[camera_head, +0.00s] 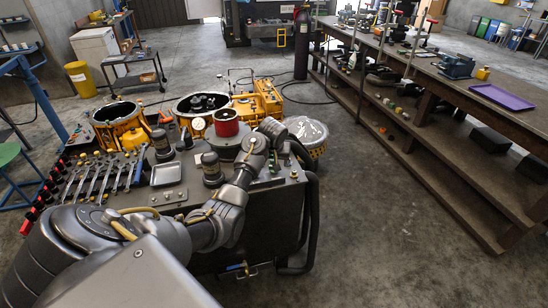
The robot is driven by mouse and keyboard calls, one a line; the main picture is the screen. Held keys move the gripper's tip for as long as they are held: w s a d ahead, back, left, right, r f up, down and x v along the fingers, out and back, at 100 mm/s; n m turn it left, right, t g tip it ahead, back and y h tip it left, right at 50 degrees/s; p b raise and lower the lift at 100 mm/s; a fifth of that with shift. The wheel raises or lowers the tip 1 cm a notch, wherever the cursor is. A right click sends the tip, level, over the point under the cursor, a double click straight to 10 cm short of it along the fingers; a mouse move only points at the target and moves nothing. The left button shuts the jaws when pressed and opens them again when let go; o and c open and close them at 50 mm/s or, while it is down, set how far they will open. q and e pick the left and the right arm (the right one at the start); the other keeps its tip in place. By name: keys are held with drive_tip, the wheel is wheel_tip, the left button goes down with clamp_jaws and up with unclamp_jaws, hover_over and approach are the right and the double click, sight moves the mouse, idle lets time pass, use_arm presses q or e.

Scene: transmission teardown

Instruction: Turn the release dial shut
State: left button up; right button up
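A round red part (226,122) with a pale centre on its top sits on a wide grey base (227,143) on the dark console. I cannot tell for sure whether it is the release dial, and no mark on it is readable. My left arm comes in from the lower left and bends up over the console. Its far end, with my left gripper (274,130), is just right of the red part, with a small gap in the picture. The fingers are too small and hidden to tell whether they are open. My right gripper is not in view.
The console (264,218) carries a row of levers (103,178), a small metal tray (166,174) and short dark cylinders (211,168). Yellow housings (121,124) stand behind it. A silver drum (306,133) is to the right. The floor between console and workbench (440,110) is clear.

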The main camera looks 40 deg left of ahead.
use_arm(q)
drive_tip(key=w+a+f, duration=0.2)
drive_tip(key=f, duration=0.1)
drive_tip(key=w+a+f+p, duration=0.1)
drive_tip(key=shift+w+a+f, duration=0.1)
drive_tip(key=shift+w+f, duration=0.05)
drive_tip(key=shift+f, duration=0.25)
drive_tip(key=shift+x, duration=0.8)
drive_tip(key=c, duration=1)
